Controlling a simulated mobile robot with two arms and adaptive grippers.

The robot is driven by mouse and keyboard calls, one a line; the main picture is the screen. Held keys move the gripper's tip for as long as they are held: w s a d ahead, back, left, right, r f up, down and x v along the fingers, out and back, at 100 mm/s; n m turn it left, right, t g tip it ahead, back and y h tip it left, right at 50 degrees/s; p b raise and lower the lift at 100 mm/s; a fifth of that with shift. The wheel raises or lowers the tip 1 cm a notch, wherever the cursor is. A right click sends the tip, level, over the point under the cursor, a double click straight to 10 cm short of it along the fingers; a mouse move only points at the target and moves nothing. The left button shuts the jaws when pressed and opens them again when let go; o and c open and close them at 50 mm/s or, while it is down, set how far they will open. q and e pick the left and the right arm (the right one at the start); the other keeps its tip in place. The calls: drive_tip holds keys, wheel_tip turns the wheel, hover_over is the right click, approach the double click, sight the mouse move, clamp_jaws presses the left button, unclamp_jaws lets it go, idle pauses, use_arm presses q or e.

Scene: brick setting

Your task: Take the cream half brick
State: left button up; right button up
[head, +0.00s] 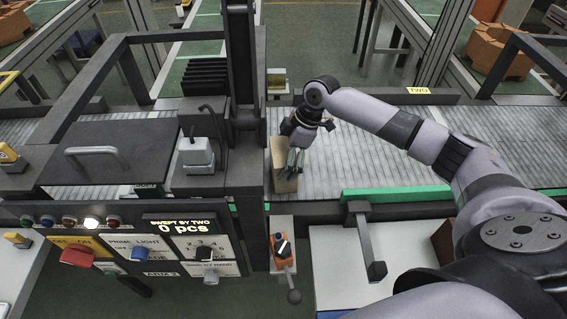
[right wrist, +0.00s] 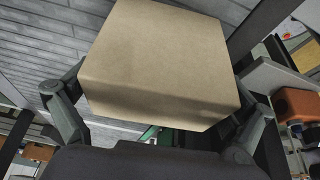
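The cream half brick (head: 284,180) is on the grey slatted conveyor, close beside the dark machine frame. My right gripper (head: 296,160) is at the brick, partly covering it in the head view. In the right wrist view the brick (right wrist: 165,60) fills the upper middle, a little tilted in the picture. One finger of my right gripper (right wrist: 160,118) is at its left side and the other at its right side. The fingers are spread about as wide as the brick; whether they press on it cannot be told. My left gripper is not in view.
The conveyor (head: 400,150) runs across, with a green edge strip (head: 395,194) in front. A dark machine with a control panel (head: 140,250) stands left of the brick. An orange lever unit (head: 283,252) is in front. The conveyor right of the brick is free beneath my arm.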

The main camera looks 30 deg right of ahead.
drive_tip(key=c, duration=1.2)
drive_tip(key=shift+w+r, duration=0.1)
drive_tip(key=shift+c, duration=0.4)
